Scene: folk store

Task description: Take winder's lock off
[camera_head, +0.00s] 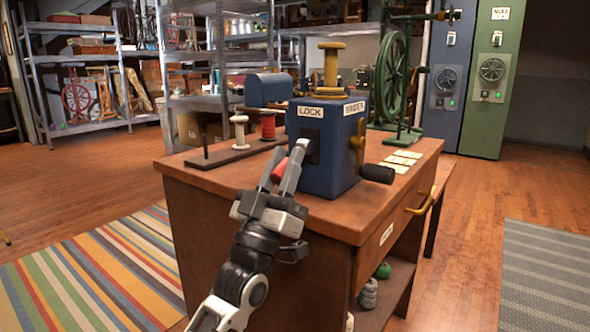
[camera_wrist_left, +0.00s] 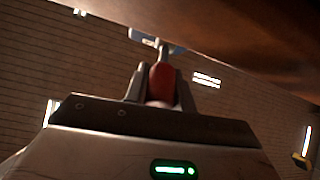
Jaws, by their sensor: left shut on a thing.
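The winder (camera_head: 325,160) is a blue box on the wooden table, with labels reading LOCK and WINDER, a yellow spool on top and a brass crank with a black handle on its right side. A dark plate (camera_head: 311,147) sits under the LOCK label. My left gripper (camera_head: 285,170) is at this front face, shut on a red lock handle (camera_head: 278,173). The red handle also shows between the fingers in the left wrist view (camera_wrist_left: 161,84). The fingers hide much of the handle in the head view. My right gripper is not in view.
On the wooden table (camera_head: 220,178), a dark rack with a white spool (camera_head: 239,130) and a red spool (camera_head: 267,127) stands left of the winder. Cards (camera_head: 402,158) and a green spinning wheel (camera_head: 390,85) are to the right. A drawer with a brass handle (camera_head: 421,203) is below.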

